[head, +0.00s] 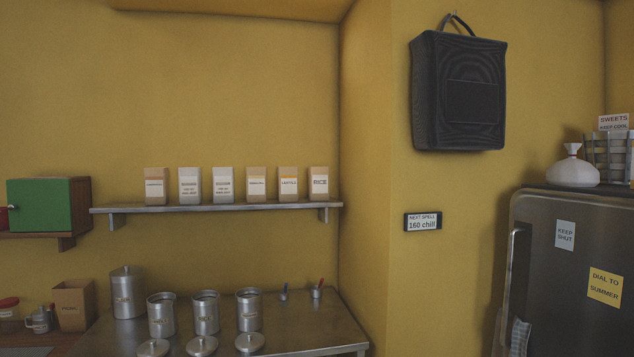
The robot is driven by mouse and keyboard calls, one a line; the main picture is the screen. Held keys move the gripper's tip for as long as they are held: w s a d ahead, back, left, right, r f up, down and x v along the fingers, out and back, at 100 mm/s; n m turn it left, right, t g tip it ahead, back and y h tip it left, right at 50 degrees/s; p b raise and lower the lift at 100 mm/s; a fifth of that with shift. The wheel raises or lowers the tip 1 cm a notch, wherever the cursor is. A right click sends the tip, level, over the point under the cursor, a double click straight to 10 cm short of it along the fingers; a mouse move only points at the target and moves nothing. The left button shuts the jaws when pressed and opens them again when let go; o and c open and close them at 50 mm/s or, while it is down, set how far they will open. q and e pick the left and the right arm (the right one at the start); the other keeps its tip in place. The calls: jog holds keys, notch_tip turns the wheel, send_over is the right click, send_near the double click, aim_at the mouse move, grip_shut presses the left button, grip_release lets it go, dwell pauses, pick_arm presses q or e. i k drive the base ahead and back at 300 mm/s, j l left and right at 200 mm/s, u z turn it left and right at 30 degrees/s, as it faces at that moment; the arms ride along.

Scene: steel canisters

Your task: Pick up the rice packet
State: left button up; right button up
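The rice packet (319,184) is a small brown upright packet with a pale label reading RICE. It stands at the right end of the wall shelf (230,208), beside a similar packet labelled LENTILS or the like (288,185). Several more brown and white packets (222,186) stand in a row to its left. Neither of my grippers is in the head view, and nothing touches the rice packet.
Below the shelf, a steel counter (310,325) holds open steel canisters (205,314), loose lids (202,346) and a closed canister (127,293). A fridge (560,270) stands at right. A black bag (459,92) hangs on the wall. The counter's right part is mostly clear.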

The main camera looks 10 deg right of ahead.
aim_at(318, 176)
jog(key=i+l+u, duration=0.15)
jog(key=i, duration=0.4)
jog(key=i+l+u, duration=0.1)
jog(key=i, duration=0.4)
